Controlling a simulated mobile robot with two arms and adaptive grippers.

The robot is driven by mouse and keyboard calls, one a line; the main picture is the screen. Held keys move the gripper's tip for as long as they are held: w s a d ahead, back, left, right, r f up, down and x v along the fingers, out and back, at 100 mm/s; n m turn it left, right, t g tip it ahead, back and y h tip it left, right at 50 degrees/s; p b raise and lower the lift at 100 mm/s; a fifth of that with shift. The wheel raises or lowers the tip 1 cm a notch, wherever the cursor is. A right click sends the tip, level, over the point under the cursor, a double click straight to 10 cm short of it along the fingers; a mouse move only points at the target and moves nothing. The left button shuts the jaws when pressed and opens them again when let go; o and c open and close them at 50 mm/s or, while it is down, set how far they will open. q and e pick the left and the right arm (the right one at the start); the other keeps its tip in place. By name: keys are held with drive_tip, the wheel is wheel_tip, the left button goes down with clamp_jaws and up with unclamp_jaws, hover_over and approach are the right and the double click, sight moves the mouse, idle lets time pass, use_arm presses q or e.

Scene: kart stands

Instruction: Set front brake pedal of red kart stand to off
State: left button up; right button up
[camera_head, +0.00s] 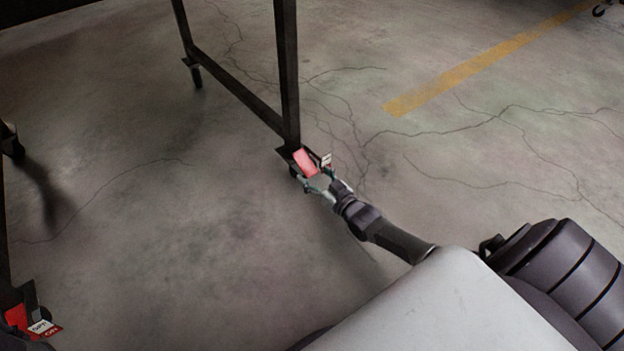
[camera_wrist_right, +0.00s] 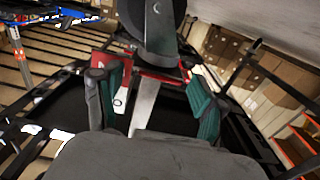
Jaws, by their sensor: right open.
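The kart stand is a dark metal frame (camera_head: 240,92) on casters in the head view. At its near corner caster a red brake pedal (camera_head: 305,162) sticks out, with a small white label plate (camera_head: 326,160) beside it. My right gripper (camera_head: 319,182) is at this pedal, with its fingers open. In the right wrist view my right gripper's green-padded fingers (camera_wrist_right: 150,88) stand apart on either side of red and white pedal parts (camera_wrist_right: 145,102), below a dark caster wheel (camera_wrist_right: 152,22). I cannot tell whether the fingers touch the pedal. My left gripper is not in view.
Another caster with a red pedal (camera_head: 17,318) and ON/OFF labels (camera_head: 42,327) is at the lower left edge. A further caster (camera_head: 195,74) stands at the frame's far leg. The cracked concrete floor (camera_head: 170,230) between them is clear. A yellow line (camera_head: 480,65) crosses the upper right.

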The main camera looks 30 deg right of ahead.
drive_tip(key=shift+w, duration=0.45)
drive_tip(key=shift+c, duration=0.4)
clamp_jaws()
